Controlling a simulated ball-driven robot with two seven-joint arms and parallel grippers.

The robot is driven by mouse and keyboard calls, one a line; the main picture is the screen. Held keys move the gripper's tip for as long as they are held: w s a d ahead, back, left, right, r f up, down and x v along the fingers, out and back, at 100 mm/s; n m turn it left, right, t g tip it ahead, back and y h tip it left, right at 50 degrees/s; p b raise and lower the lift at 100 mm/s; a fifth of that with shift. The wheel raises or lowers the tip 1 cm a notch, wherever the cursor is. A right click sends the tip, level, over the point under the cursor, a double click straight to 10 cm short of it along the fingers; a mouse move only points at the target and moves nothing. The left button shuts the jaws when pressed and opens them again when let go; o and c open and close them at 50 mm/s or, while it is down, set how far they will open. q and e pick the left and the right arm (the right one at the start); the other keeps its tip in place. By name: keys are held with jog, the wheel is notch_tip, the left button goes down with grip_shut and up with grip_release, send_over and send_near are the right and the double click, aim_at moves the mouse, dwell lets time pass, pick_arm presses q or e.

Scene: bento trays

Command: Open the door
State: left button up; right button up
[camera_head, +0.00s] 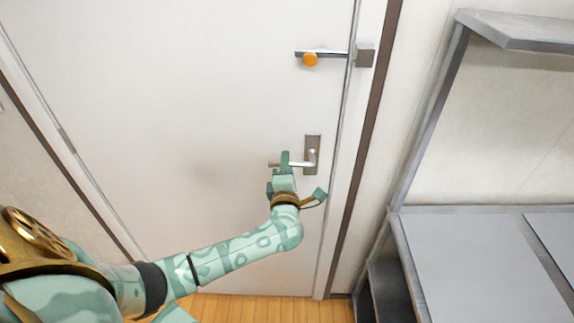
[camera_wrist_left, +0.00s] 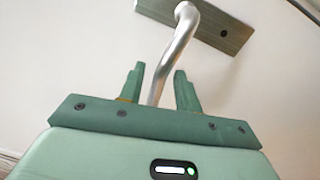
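A white door (camera_head: 190,100) fills the middle of the head view and looks closed in its frame. Its silver lever handle (camera_head: 309,158) sits on a metal plate near the door's right edge. My left gripper (camera_head: 284,162) is at the lever's free end. In the left wrist view, the handle (camera_wrist_left: 178,50) comes down from its plate (camera_wrist_left: 225,32) and passes between the two fingertips (camera_wrist_left: 160,82) of my left gripper. The fingers stand apart, with gaps visible beside the lever. My right gripper is not in view.
A latch with an orange knob (camera_head: 310,60) sits higher on the door, its bar reaching a block (camera_head: 365,55) on the frame. A metal shelf unit with grey panels (camera_head: 480,260) stands at the right. Wooden floor (camera_head: 270,308) shows below the door.

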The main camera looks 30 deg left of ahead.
pick_arm(q)
jog(key=shift+w+a, duration=0.25)
jog(key=shift+w, duration=0.05)
grip_shut()
jog(key=shift+f, duration=0.1)
jog(key=f+n+b, duration=0.1)
jog(key=n+b, duration=0.1)
jog(key=f+n+b, duration=0.1)
jog(key=n+b, duration=0.1)
jog(key=n, duration=0.1)
jog(key=d+f+n+b, duration=0.1)
jog(key=f+n+b, duration=0.1)
jog(key=n, duration=0.1)
jog(key=shift+w+d+g, duration=0.1)
jog(key=shift+w+g, duration=0.2)
jog(key=shift+r, duration=0.1)
dwell(0.5)
